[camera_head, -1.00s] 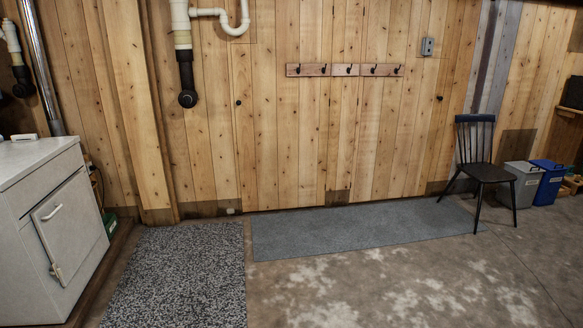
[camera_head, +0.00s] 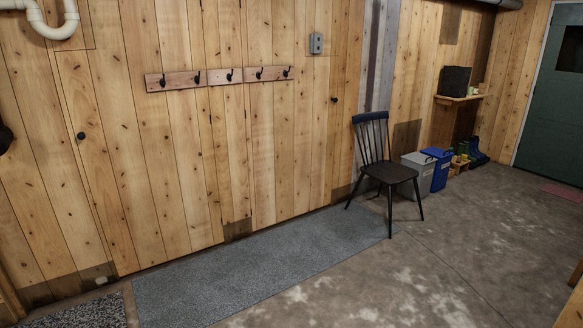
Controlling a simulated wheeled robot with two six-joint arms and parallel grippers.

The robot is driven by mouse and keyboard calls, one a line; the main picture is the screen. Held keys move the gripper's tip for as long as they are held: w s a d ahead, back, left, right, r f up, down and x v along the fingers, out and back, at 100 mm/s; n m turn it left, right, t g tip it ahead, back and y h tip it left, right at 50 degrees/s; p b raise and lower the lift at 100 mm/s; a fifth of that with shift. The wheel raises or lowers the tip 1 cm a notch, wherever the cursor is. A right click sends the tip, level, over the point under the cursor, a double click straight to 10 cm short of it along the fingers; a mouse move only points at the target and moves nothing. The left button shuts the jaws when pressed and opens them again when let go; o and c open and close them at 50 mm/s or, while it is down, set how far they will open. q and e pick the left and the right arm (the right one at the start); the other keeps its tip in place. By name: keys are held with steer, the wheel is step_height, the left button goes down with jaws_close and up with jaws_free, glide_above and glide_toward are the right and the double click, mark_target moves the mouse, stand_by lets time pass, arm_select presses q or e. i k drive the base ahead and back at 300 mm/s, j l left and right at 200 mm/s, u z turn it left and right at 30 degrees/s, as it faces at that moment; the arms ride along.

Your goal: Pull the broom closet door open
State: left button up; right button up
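The plank wall has two small dark round knobs, a left knob (camera_head: 81,136) and a right knob (camera_head: 334,99). Thin vertical seams beside the knobs suggest flush door panels, a left panel (camera_head: 150,200) and a right panel (camera_head: 290,150), in the same pine planks. Both appear shut. I cannot tell which one is the broom closet door. A rack (camera_head: 215,77) with several dark hooks runs across the planks between the knobs. Neither of my grippers is in view.
A grey mat (camera_head: 250,270) lies along the wall, with a speckled mat (camera_head: 85,314) at lower left. A dark chair (camera_head: 385,165) stands right of the right knob, near grey (camera_head: 417,175) and blue (camera_head: 438,168) bins. A green door (camera_head: 553,110) is far right. Concrete floor (camera_head: 440,270) is open.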

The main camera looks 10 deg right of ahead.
mark_target(290, 100)
steer(key=i+l+z, duration=0.15)
steer(key=i+z, duration=0.15)
steer(key=i, duration=0.75)
steer(key=i+j+z, duration=0.15)
steer(key=i+z, duration=0.15)
steer(key=i, duration=3.1)
